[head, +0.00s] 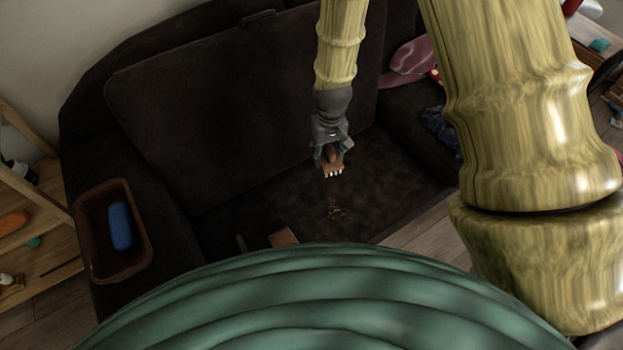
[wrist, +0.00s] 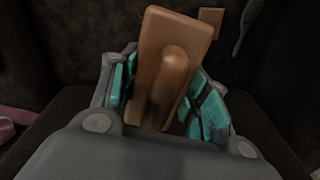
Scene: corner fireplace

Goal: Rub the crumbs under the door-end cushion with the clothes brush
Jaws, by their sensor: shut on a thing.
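My gripper (head: 331,152) is shut on the wooden clothes brush (head: 333,168), above the dark sofa seat. The brush's pale bristles show at its lower edge. In the wrist view the brush (wrist: 170,60) stands tilted between the teal finger pads, its brown back and rounded grip facing the camera. The crumbs (head: 335,210) are a small brown patch on the seat, just below the brush in the head view, apart from it. A large dark cushion (head: 230,100) leans against the sofa back. I cannot tell which end is the door end.
A brown tray (head: 82,238) with a blue object (head: 121,226) sits on the left armrest. A wooden block (head: 284,237) and a dark slim object (head: 241,243) lie on the front seat. Pink fabric (head: 408,62) and dark cloth (head: 440,130) lie at right. A wooden shelf (head: 45,200) stands left.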

